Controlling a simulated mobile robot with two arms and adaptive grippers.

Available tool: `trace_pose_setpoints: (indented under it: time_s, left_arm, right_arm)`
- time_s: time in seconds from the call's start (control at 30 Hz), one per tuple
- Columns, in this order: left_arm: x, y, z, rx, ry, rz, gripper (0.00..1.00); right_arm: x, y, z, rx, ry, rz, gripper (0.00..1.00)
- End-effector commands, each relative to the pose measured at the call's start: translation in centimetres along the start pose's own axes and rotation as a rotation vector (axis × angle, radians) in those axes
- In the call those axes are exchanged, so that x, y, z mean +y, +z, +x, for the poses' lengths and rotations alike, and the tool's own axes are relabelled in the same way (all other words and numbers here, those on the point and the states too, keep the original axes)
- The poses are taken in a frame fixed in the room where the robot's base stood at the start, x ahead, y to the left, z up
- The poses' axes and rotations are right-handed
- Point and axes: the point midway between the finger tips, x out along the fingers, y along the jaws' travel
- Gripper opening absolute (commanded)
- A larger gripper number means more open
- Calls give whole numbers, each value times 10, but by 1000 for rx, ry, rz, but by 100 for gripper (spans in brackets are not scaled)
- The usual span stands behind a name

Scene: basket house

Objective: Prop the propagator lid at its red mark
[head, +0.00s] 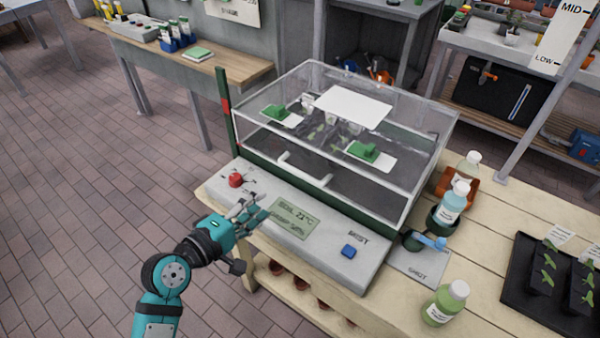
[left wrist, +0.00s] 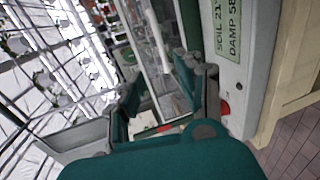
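The propagator has a clear lid (head: 400,130) with two green vents, a white label and a pale handle bar (head: 305,168) along its front. The lid appears down over the green-rimmed base. A dark green upright post (head: 222,90) stands at its left corner and carries a red mark (head: 226,105). My left gripper (head: 250,211) is over the control panel's front left, short of the handle and near the red knob (head: 236,180). Its fingers (left wrist: 160,92) are apart and empty in the left wrist view, where the red knob (left wrist: 224,107) also shows. My right gripper is out of view.
Bottles (head: 446,303), a green cup (head: 438,227) with a blue-handled part, and a black seedling tray (head: 530,305) stand to the right. Open floor lies left.

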Motion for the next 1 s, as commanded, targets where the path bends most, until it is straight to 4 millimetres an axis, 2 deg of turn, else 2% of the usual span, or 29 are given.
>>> trace_pose_setpoints:
  time_s: [0.23,0.6,0.8,1.0]
  left_arm:
    - [3,1,51,-1,2,0,36]
    - [1,0,129,0,-1,1,36]
    - [0,0,154,2,-1,3,36]
    - [-1,0,162,2,-2,4,36]
  right_arm:
    - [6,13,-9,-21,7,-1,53]
    - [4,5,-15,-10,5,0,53]
    - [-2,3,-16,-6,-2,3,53]
    - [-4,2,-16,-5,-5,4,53]
